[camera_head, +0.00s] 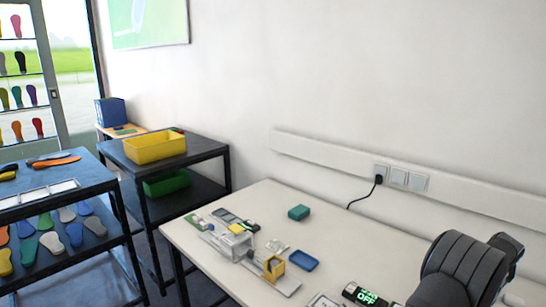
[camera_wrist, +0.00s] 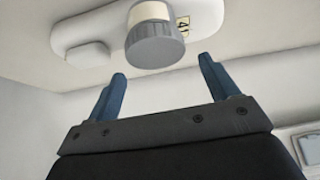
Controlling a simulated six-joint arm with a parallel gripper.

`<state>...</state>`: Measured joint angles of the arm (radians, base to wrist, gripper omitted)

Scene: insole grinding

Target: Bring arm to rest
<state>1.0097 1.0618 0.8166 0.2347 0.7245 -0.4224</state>
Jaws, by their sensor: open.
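My gripper (camera_wrist: 160,82) shows in the wrist view with its two blue fingers spread wide apart. Nothing is between them. Beyond the fingertips is a rounded white fixture with a grey cylindrical knob (camera_wrist: 154,45) and a small label marked with a number. In the head view a dark grey, ribbed part of my arm (camera_head: 462,268) stands at the lower right, over the table's right side. My gripper cannot be made out in the head view.
The white table (camera_head: 210,270) holds a small grey device (camera_head: 232,243), a yellow holder (camera_head: 273,267), a blue tray (camera_head: 303,260), a teal block (camera_head: 299,212) and a lit ON/OFF switch box (camera_head: 364,295). A yellow bin (camera_head: 154,147) stands on a black cart. Insoles fill the left rack.

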